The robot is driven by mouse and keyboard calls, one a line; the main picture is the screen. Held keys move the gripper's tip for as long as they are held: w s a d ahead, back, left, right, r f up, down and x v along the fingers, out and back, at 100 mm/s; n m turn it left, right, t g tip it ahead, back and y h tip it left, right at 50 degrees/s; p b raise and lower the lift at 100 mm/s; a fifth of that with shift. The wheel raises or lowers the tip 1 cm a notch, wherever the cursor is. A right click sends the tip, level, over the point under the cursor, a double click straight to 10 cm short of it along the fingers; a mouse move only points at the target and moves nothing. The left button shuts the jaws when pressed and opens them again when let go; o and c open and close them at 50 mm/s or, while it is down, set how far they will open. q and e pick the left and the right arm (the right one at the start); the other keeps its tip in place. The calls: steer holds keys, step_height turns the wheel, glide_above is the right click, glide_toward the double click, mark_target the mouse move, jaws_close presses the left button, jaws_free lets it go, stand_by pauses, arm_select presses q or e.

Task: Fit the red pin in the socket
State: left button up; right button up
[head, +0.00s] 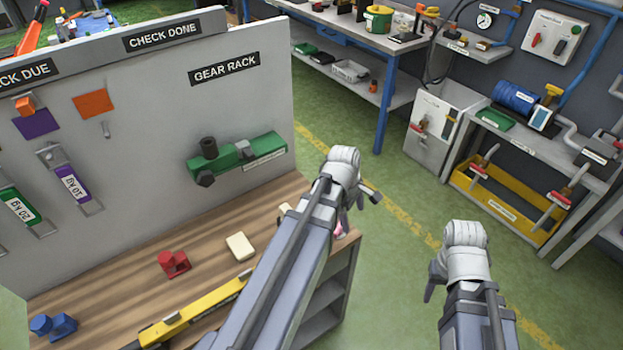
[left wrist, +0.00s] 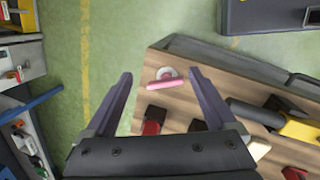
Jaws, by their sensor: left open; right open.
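My left gripper (head: 357,205) is over the right end of the wooden bench. In the left wrist view its fingers (left wrist: 162,78) are wide apart and empty. A red and black piece (left wrist: 152,121) is closer to the gripper's base. A red block with a round part (head: 174,263) stands on the bench in the head view. I cannot tell which is the red pin or the socket.
The bench (head: 110,285) also holds a cream block (head: 240,246), a blue piece (head: 53,325) and a yellow tool (head: 195,310). A grey panel (head: 150,90) with a green fixture (head: 237,157) stands behind.

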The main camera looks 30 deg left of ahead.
arm_select(q)
steer(key=w+a+r+n+t, duration=0.2)
steer(key=w+a+n+t, duration=0.1)
steer(key=a+n, duration=1.2)
steer(key=shift+m, duration=0.4)
steer(key=b+x, duration=0.6)
steer(key=x, duration=0.1)
steer(key=shift+s+a+f, duration=0.1)
steer(key=shift+f, duration=0.2)
jaws_close()
